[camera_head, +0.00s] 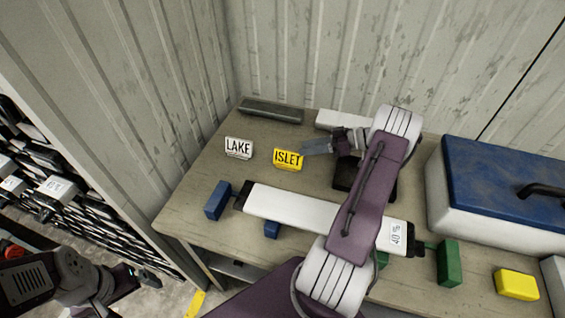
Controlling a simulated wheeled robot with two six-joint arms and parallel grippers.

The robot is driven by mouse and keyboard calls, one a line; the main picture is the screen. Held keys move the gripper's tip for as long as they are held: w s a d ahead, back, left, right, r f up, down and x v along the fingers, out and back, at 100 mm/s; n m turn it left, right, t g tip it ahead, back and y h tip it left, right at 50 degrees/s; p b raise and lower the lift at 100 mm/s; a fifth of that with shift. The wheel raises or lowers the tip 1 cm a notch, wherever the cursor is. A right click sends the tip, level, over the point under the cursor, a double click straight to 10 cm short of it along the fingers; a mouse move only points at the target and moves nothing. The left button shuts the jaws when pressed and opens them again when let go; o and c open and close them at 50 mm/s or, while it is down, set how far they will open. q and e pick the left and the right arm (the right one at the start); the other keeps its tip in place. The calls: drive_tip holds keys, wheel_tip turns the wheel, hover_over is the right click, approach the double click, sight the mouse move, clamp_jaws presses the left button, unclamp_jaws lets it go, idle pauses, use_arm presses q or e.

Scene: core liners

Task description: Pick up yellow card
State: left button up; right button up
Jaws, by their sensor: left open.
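The yellow card (288,159), marked ISLET, stands on the workbench (190,195) to the right of a white card (238,148) marked LAKE. My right gripper (318,147) is just right of the yellow card's upper edge, pointing left. Its fingers look close to the card; contact and jaw gap cannot be made out. My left gripper (28,283) is at the lower left, away from the bench and partly cut off by the frame edge. It is open, with no card near it.
A long white core liner (290,207) lies across the bench between blue (217,201) and green (449,263) blocks. A yellow block (516,284) and a blue-lidded box (500,185) are at right. A grey bar (272,111) lies at the back. A rack stands at left.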

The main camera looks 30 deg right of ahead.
sight(291, 151)
drive_tip(key=shift+s+d+f, duration=0.1)
drive_tip(key=shift+s+d, duration=0.25)
drive_tip(key=shift+s, duration=0.1)
drive_tip(key=p+x, duration=0.1)
drive_tip(key=x, duration=0.2)
drive_tip(key=shift+w+a+f, duration=0.1)
drive_tip(key=shift+w+a, duration=0.1)
drive_tip(key=shift+w, duration=0.1)
drive_tip(key=shift+w+a+f, duration=0.1)
drive_tip(key=p+x, duration=0.1)
drive_tip(key=x, duration=0.3)
drive_tip(key=shift+w+a+f+p, duration=0.1)
drive_tip(key=shift+w+a+p, duration=0.2)
drive_tip(key=shift+w+a+f, duration=0.1)
clamp_jaws()
